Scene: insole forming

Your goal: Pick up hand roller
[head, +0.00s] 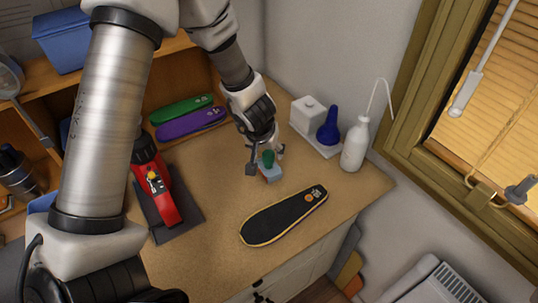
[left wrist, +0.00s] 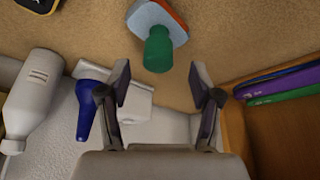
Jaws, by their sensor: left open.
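The hand roller, as far as I can tell, is the small tool with a green handle (head: 268,158) and a pale blue and orange head, on the tabletop. It also shows at the top middle of the left wrist view (left wrist: 158,48), handle toward the gripper. My left gripper (head: 266,161) reaches down over it in the head view. In the left wrist view the left gripper (left wrist: 160,92) has its fingers wide apart, with nothing between the tips and the handle just ahead. My right gripper is not in view.
A black insole (head: 283,216) lies at the front. A white bottle (head: 354,146), a blue bulb-shaped thing (head: 328,127) and a white box (head: 308,113) stand at the right. A red tool (head: 166,208) lies left; purple and green insoles (head: 190,122) rest behind.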

